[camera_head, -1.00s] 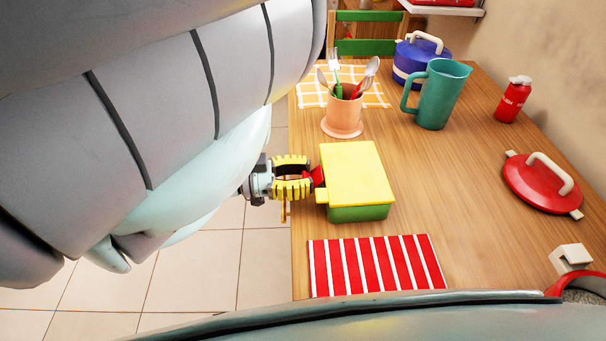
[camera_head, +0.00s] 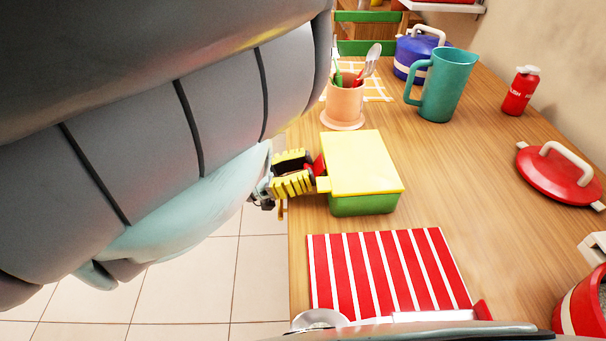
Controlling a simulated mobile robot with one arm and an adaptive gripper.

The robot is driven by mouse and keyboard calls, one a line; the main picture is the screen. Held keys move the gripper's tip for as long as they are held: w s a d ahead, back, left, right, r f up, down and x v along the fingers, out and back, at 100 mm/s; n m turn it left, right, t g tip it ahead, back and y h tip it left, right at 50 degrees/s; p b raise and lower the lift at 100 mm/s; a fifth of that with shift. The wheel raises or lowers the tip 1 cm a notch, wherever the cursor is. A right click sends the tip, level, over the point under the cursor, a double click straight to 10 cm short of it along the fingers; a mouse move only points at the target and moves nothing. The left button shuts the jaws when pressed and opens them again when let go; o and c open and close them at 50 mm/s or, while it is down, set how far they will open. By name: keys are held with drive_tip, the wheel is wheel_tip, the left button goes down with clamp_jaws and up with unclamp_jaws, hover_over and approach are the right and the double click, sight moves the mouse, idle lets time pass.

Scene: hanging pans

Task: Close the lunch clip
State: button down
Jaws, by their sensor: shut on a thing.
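The lunch box has a green body (camera_head: 363,205) and a yellow lid (camera_head: 361,160), which lies flat on top. It stands on the wooden table near the left edge. A red clip (camera_head: 319,164) shows at the left side of the box, partly hidden by the fingers. A small yellow tab of the lid sticks out just below it. My gripper (camera_head: 311,172), with yellow and black fingers, reaches in from the left. It is shut on the red clip, beside the lid's left edge. The clip's exact angle is hard to see.
A red striped mat (camera_head: 387,270) lies in front of the box. An orange utensil cup (camera_head: 345,103) stands behind it, with a teal pitcher (camera_head: 448,87) farther right. A red pot lid (camera_head: 560,174) and a red bottle (camera_head: 520,91) are at the right. Table right of the box is clear.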

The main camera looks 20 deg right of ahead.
drive_tip(key=c, duration=0.6)
unclamp_jaws()
drive_tip(key=shift+w+a+r, duration=0.1)
drive_tip(key=shift+w+r, duration=0.05)
drive_tip(key=shift+r, duration=4.8)
